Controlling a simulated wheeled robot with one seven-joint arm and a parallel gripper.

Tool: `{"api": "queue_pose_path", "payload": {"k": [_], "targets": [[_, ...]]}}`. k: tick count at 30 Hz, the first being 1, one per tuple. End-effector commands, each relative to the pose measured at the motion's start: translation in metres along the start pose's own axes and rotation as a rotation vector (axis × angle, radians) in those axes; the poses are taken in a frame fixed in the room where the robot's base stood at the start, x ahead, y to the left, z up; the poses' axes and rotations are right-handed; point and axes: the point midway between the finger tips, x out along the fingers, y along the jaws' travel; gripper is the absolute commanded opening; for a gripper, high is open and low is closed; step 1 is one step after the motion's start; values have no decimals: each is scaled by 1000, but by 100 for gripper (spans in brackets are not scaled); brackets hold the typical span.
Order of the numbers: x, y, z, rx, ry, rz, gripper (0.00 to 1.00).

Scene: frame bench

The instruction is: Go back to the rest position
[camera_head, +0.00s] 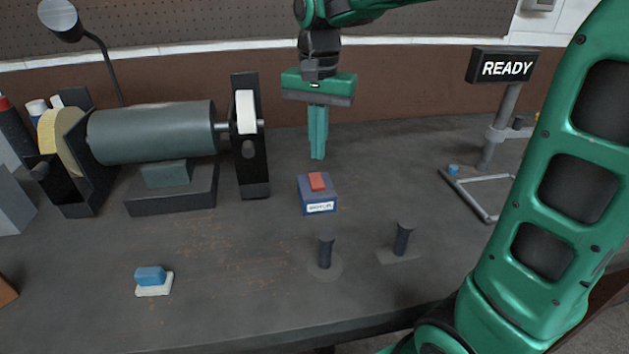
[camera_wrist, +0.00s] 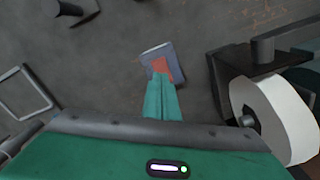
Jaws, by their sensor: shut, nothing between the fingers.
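My gripper (camera_head: 317,157) is green, points down and hangs above the bench. Its fingers are together with nothing between them. It also shows in the wrist view (camera_wrist: 161,80). Just below the fingertips in the head view is a blue box with a red rocker switch (camera_head: 316,181) and a white label. In the wrist view the fingertips overlap part of this switch box (camera_wrist: 172,57). In the head view a gap shows between the fingertips and the box. I cannot tell the exact height.
A bench grinder (camera_head: 150,134) with wheels at both ends stands to the left. Two dark posts (camera_head: 325,252) rise in front. A READY sign (camera_head: 507,68) stands on a pole at the right, with a square frame (camera_head: 487,212) below. A blue and white block (camera_head: 153,281) lies front left.

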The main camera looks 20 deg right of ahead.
Motion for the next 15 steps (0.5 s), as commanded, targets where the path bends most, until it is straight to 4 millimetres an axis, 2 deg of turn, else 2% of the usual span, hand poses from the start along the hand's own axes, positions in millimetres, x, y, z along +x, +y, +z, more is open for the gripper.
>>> {"api": "queue_pose_path", "payload": {"k": [8, 11, 14, 15], "targets": [[1, 6, -1, 1, 1, 1, 0], [5, 32, -5, -4, 3, 3, 0], [13, 77, -8, -17, 7, 5, 0], [18, 100, -7, -25, 7, 6, 0]]}}
